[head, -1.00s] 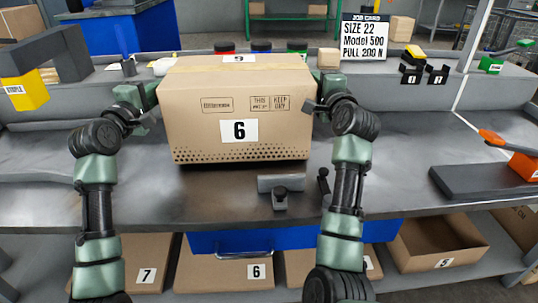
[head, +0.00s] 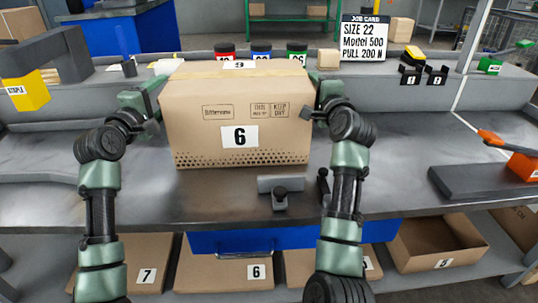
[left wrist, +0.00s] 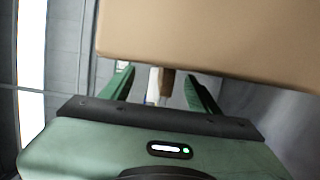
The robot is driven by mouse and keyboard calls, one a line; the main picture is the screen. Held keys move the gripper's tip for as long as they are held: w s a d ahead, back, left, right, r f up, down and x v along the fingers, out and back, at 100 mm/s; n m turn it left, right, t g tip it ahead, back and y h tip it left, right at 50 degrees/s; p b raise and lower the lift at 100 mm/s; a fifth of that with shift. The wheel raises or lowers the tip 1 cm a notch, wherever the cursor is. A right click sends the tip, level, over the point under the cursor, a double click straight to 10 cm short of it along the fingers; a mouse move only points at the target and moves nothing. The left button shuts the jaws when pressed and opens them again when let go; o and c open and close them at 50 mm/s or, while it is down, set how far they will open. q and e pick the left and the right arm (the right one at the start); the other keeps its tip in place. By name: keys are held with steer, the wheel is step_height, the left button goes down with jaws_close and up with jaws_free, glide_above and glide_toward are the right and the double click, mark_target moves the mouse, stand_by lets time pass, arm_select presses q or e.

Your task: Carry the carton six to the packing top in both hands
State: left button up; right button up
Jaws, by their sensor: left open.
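Carton six (head: 200,140) is a brown box with a white "6" label on its front. In the head view it stands upright on the grey bench top (head: 225,190), apparently resting on it. My left gripper (head: 148,102) is at the carton's left side, open. In the left wrist view its two green fingers (left wrist: 160,88) are spread apart, and the carton (left wrist: 220,35) fills the upper part; contact cannot be told. My right gripper (head: 318,100) is at the carton's right side. Its fingers are mostly hidden, so its opening cannot be told.
A grey fixture (head: 280,188) sits in front. A dark plate (head: 480,182) and orange tool (head: 524,166) lie at right. Cartons fill the lower shelf.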

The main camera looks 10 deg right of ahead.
stand_by(0.3)
arm_select(q)
steer(key=v, duration=1.2)
arm_select(e)
steer(key=o, duration=0.8)
steer(key=d, duration=0.7)
steer(key=shift+s, duration=0.15)
